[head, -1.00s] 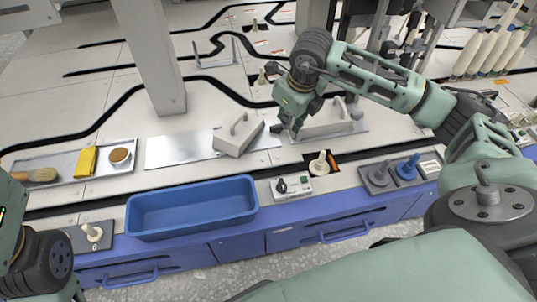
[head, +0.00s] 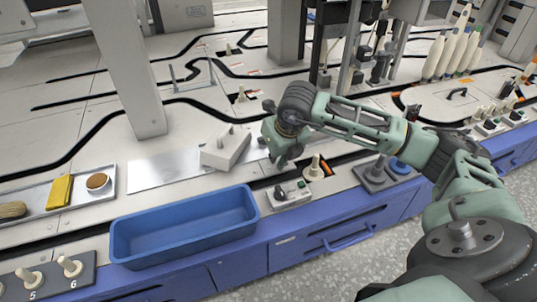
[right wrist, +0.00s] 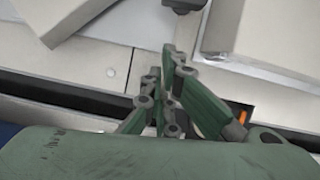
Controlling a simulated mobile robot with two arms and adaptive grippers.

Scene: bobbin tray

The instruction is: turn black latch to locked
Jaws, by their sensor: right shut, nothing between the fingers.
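The black latch (head: 279,192) is a small dark knob on top of a light grey control box (head: 291,201) at the front edge of the worktop, just right of the blue bin. A small green spot shows on the box beside it. My right gripper (head: 281,167) is shut and empty, pointing down just above and behind the latch, apart from it as far as I can tell. In the right wrist view the shut fingers (right wrist: 167,62) hang over the pale worktop; the latch is not seen there. The latch's exact angle is too small to read. My left gripper is out of view.
A blue bin (head: 115,240) stands left of the box. A cream peg (head: 315,168) stands just right of the gripper. A grey base with pegs (head: 371,183) is farther right. A white block with a handle (head: 226,150) sits on a metal plate (head: 150,174) behind.

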